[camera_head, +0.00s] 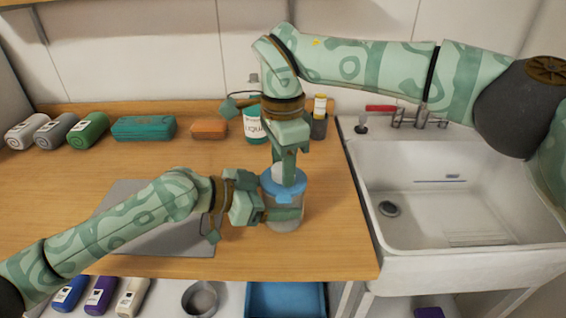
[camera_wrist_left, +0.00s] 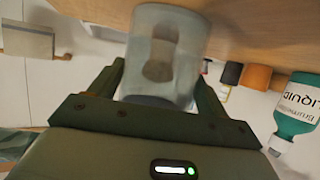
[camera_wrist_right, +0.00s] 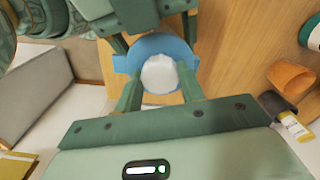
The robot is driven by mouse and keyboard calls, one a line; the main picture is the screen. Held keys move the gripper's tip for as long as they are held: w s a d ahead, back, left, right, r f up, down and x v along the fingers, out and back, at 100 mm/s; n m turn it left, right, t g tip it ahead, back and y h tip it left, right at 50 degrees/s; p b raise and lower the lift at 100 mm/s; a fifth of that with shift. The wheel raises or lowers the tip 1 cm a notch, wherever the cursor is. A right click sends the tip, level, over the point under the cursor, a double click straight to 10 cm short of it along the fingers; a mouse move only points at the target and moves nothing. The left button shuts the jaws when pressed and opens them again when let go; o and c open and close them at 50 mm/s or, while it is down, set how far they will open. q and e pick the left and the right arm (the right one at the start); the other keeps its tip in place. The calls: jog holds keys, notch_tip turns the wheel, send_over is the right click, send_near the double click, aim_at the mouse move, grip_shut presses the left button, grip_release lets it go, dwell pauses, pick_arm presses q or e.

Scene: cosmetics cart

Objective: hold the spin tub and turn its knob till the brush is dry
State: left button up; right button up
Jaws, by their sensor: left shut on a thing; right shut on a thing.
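The spin tub (camera_head: 284,221) stands upright on the wooden counter near its right end, with a clear body and a blue lid (camera_head: 283,187). My left gripper (camera_head: 283,214) is shut around the tub's body from the left; in the left wrist view the clear tub (camera_wrist_left: 165,60) sits between the fingers, with a blurred dark shape inside. My right gripper (camera_head: 284,172) points down from above and is shut on the knob. In the right wrist view the white round knob (camera_wrist_right: 159,74) lies between the fingertips, over the blue lid (camera_wrist_right: 125,62). The brush cannot be made out clearly.
A white sink (camera_head: 440,190) with a red-handled tap (camera_head: 381,108) is to the right. A grey mat (camera_head: 185,235) lies left of the tub.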

jog(key=m, duration=0.7)
jog(key=shift+w, duration=0.1)
jog(key=m, duration=0.7)
jog(key=shift+m, duration=0.3)
jog(key=m, duration=0.3)
jog(key=shift+m, duration=0.3)
jog(key=m, duration=0.3)
jog(key=shift+d+m, duration=0.1)
jog(key=shift+m, duration=0.3)
jog(key=m, duration=0.6)
jog(key=shift+w, duration=0.1)
jog(key=shift+m, duration=0.4)
jog(key=o, duration=1)
